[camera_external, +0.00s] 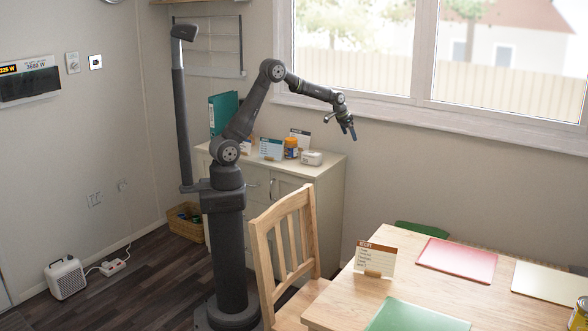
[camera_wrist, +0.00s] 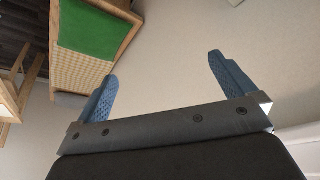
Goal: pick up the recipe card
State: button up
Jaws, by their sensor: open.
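A recipe card (camera_external: 376,258) with a brown header and lines of writing stands upright in a small wooden holder (camera_external: 373,273) on the wooden table, near its left end. My gripper (camera_external: 349,131) is raised in the air in front of the window, well above and apart from the table and the card. In the wrist view my gripper (camera_wrist: 165,85) shows two blue fingers spread wide with nothing between them. The recipe card does not show in the wrist view.
The table (camera_external: 335,300) holds red (camera_external: 457,260), green (camera_external: 415,317) and cream (camera_external: 550,283) mats. A wooden chair (camera_external: 285,250) stands at its left.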

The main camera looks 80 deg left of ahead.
jog(key=c, duration=1.6)
jog(key=w+d+m+h, duration=0.1)
jog(key=w+d, duration=0.1)
jog(key=d, duration=0.9)
jog(key=w+d+m, duration=0.1)
jog(key=w+d, duration=0.1)
jog(key=d, duration=1)
jog(key=m+g+h, duration=0.2)
jog(key=m+h, duration=0.2)
jog(key=m, duration=0.2)
send_over(373, 247)
jog(key=s+a, duration=0.3)
jog(key=a, duration=0.4)
jog(key=shift+s+x, duration=0.15)
jog(key=shift+x, duration=4.2)
jog(key=shift+s+x, duration=0.1)
jog(key=shift+x, duration=4.25)
jog(key=shift+d, duration=0.15)
